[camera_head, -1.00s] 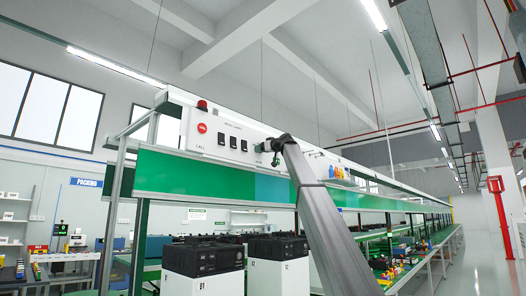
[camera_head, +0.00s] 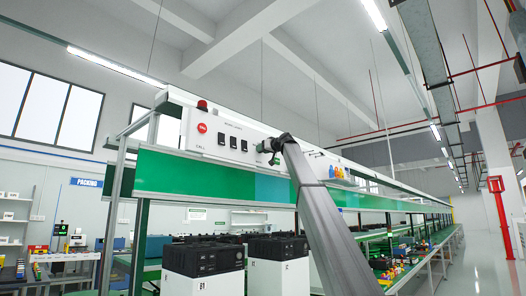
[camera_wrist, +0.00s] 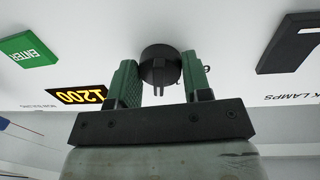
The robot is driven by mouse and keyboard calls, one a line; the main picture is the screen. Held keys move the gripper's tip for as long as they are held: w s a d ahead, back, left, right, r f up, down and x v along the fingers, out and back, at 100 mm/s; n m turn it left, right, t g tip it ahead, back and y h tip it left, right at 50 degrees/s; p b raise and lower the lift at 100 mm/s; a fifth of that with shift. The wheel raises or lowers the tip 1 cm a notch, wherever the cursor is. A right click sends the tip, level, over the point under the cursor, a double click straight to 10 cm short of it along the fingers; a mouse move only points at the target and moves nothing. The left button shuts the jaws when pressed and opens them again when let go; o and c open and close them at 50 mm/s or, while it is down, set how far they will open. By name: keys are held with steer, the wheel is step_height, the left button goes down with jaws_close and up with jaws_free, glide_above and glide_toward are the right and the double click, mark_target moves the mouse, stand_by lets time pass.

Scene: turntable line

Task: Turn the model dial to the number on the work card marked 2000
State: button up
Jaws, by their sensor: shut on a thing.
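The model dial (camera_wrist: 160,52) is a round black knob with a ridge, on a white panel at the top middle of the wrist view. My gripper (camera_wrist: 158,68) has its two green fingers on either side of it and is shut on it. A black display (camera_wrist: 80,94) with yellow digits, upside down in the wrist view, appears to read 1200. In the head view my gripper (camera_head: 272,147) is a small dark shape against the white panel (camera_head: 204,146), and the dial cannot be made out there. No work card marked 2000 is legible.
A green ENTER button (camera_wrist: 27,50) and a dark switch (camera_wrist: 290,42) sit either side of the dial. The panel also has a red CALL button (camera_head: 202,128), black switches (camera_head: 233,142) and a red beacon (camera_head: 202,105). Black-topped white units (camera_head: 203,258) stand below.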

steer(key=m, duration=0.5)
steer(key=shift+g, duration=0.3)
steer(key=m, duration=0.5)
steer(key=shift+r+m+g, duration=0.1)
steer(key=shift+m+g, duration=0.2)
steer(key=shift+m, duration=0.1)
steer(key=o, duration=0.9)
steer(key=shift+s, duration=0.1)
steer(key=v, duration=1)
steer(key=shift+s+d, duration=0.2)
steer(key=shift+d, duration=0.15)
